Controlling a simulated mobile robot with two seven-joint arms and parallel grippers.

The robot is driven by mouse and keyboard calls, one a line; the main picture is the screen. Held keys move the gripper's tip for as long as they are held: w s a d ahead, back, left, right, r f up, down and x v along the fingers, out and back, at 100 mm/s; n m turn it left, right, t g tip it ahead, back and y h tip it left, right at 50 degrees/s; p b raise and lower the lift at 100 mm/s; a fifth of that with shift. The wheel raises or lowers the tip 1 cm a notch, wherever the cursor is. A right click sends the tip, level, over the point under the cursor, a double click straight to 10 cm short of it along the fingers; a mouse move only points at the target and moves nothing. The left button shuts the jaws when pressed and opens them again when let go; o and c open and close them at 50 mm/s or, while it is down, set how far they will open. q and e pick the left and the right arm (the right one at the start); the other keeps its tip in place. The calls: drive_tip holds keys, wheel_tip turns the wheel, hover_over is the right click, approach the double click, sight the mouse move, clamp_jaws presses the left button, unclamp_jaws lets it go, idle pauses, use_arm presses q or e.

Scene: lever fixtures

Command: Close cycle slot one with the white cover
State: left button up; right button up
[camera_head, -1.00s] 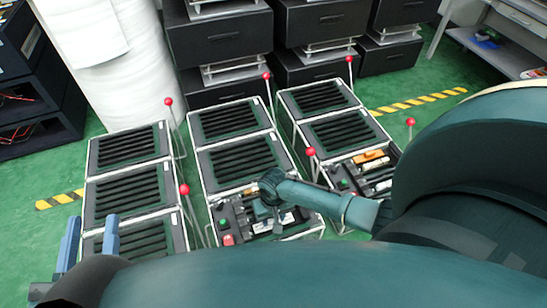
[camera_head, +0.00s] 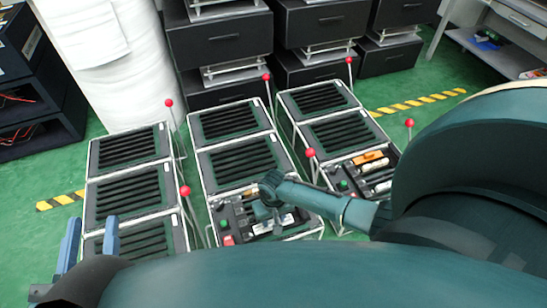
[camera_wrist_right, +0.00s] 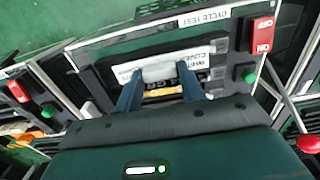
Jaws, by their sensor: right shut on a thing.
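My right gripper (camera_head: 266,214) is over the front panel of the middle fixture. In the right wrist view, its two blue fingers (camera_wrist_right: 160,92) are shut on the white cover (camera_wrist_right: 160,73), a pale block between the fingertips. The panel (camera_wrist_right: 110,52) below carries a "CYCLE TEST" label (camera_wrist_right: 204,17) and a "WHITE COVER" label (camera_wrist_right: 200,52). An orange piece (camera_wrist_right: 163,90) shows between the fingers. I cannot tell whether the cover touches the panel, and the slot under it is hidden. My left gripper (camera_head: 90,240) is open and empty at the left, over the left fixture.
A red ON switch (camera_wrist_right: 263,35) and a green button (camera_wrist_right: 245,74) sit right of the labels. Red-knobbed levers (camera_head: 185,191) stand beside the fixtures. The right fixture has an open panel with an orange piece (camera_head: 369,158). Black ribbed panels (camera_head: 242,160) lie behind.

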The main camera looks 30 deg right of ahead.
use_arm(q)
drive_tip(key=shift+r+p, duration=0.6)
idle(0.5)
